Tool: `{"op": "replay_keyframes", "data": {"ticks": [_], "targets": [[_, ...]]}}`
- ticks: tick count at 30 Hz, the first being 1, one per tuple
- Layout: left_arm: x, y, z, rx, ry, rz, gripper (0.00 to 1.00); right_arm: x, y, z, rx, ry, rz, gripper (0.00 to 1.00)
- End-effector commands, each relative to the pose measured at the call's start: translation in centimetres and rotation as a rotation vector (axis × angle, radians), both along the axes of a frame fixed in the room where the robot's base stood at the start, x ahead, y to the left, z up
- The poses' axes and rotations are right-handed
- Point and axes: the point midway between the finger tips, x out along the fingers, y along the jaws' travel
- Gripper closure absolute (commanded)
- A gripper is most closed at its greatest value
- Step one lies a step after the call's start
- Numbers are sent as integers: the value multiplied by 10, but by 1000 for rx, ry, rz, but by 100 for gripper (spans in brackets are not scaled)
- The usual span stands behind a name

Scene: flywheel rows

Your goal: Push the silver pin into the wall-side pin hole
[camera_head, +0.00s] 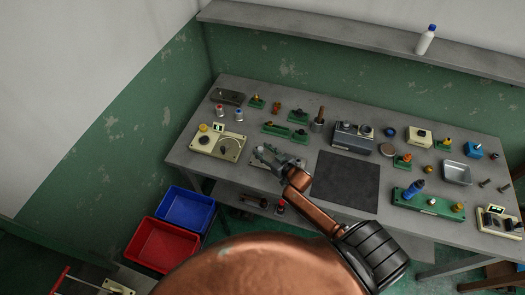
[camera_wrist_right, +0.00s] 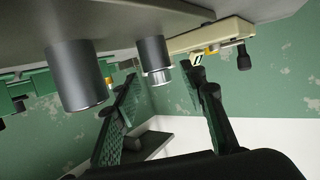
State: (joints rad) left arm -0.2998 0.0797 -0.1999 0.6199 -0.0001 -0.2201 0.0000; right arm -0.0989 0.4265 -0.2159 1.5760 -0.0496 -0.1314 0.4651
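My right gripper (camera_head: 275,157) is over a small grey plate (camera_head: 256,164) near the front edge of the bench, right of the cream box, and hides much of the plate. The right wrist view is upside down. There the two fingers (camera_wrist_right: 168,115) are spread with nothing visible gripped. Two dark cylinders stand on the bench, a nearer one (camera_wrist_right: 75,75) and a farther one (camera_wrist_right: 152,50). The silver pin (camera_wrist_right: 158,76) shows as a bright end on the farther cylinder, between the fingers in the picture. I cannot tell its depth or whether a hole is beneath. My left gripper is not in view.
A cream box (camera_head: 216,144) with a dial and yellow button stands left of the plate; it also shows in the wrist view (camera_wrist_right: 212,38). A dark mat (camera_head: 346,181) lies clear to the right. Green-based parts fill the back. Blue (camera_head: 186,207) and red bins (camera_head: 161,243) sit lower left.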

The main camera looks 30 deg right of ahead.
Motion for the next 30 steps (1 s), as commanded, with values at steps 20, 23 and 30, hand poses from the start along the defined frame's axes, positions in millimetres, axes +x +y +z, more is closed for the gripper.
{"op": "replay_keyframes", "data": {"ticks": [20, 23, 30], "targets": [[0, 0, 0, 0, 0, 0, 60, -82, -10, 25, 0, 1, 0, 61], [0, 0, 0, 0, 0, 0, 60, -97, -11, 30, 0, 0, 0, 61], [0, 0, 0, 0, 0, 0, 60, -113, -13, 36, 0, -1, 0, 61]]}}
